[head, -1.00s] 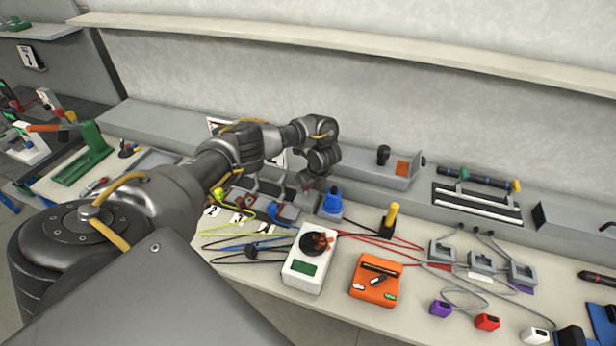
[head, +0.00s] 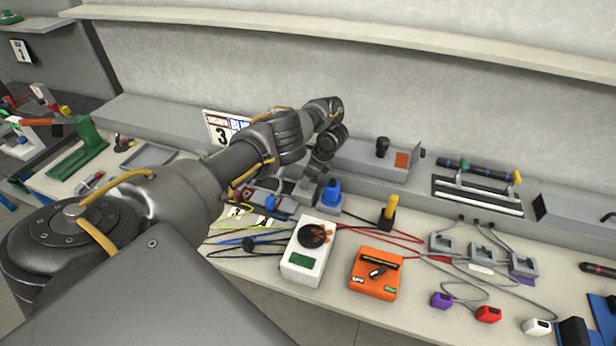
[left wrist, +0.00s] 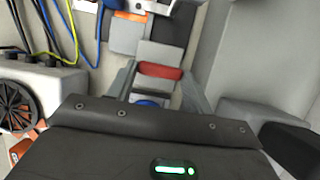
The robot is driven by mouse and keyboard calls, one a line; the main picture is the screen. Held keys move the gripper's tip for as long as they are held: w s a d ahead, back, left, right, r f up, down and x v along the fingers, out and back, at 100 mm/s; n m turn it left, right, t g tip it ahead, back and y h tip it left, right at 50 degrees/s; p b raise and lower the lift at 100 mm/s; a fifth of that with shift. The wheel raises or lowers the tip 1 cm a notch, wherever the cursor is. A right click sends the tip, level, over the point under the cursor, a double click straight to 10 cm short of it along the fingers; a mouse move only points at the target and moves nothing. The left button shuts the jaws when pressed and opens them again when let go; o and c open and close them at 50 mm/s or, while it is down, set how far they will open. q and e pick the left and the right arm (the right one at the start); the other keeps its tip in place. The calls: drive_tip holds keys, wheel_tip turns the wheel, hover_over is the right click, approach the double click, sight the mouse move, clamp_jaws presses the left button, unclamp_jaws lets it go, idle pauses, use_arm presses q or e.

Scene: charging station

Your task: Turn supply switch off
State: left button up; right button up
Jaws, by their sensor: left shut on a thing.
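My left gripper (head: 308,192) reaches over the bench at the back middle, just left of the blue knob (head: 331,194). In the left wrist view its fingers (left wrist: 158,88) stand on both sides of a grey piece with a red band (left wrist: 160,71), which looks like the switch handle. The gripper is shut on it, though the contact is partly hidden by the gripper body. A bit of blue (left wrist: 148,103) shows between the fingers. My right gripper is not in view.
A white meter with a black dial (head: 308,250) and an orange box (head: 376,273) stand in front. Loose wires (head: 260,240) lie left of the meter. A yellow-topped post (head: 390,209) stands to the right. A grey box with a black knob (head: 382,147) is on the back ledge.

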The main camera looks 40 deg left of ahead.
use_arm(q)
drive_tip(key=shift+a, duration=0.1)
idle(0.3)
drive_tip(key=o, duration=1)
drive_tip(key=p+v, duration=0.7)
drive_tip(key=v, duration=0.4)
drive_tip(key=shift+a, duration=0.1)
